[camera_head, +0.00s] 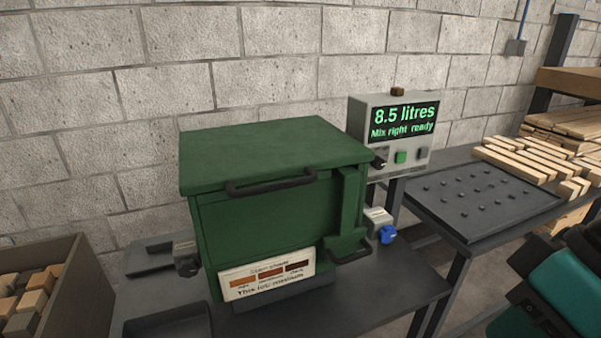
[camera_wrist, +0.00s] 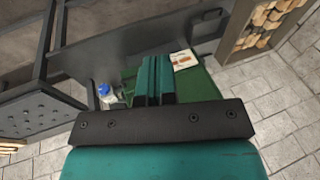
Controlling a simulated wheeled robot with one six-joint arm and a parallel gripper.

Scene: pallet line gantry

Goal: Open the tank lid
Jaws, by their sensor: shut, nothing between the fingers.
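The green tank (camera_head: 260,235) stands on a dark bench in the head view. Its flat green lid (camera_head: 265,152) lies down on the top, closed. A dark bar handle (camera_head: 270,183) runs along the lid's front edge. The tank's green body also shows in the wrist view (camera_wrist: 203,85), partly hidden behind my fingers. My gripper (camera_wrist: 155,62) is shut and empty, its two teal fingers together. It is apart from the lid handle. In the head view only part of my teal arm shows at the lower right, and the fingertips cannot be made out.
A control box (camera_head: 395,125) reading "8.5 litres, Mix right ready" stands behind the tank. A blue-handled valve (camera_head: 386,234) sticks out at the tank's right. A bin of blocks (camera_head: 55,280) is at left. A studded tray (camera_head: 480,200) and timber lie at right.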

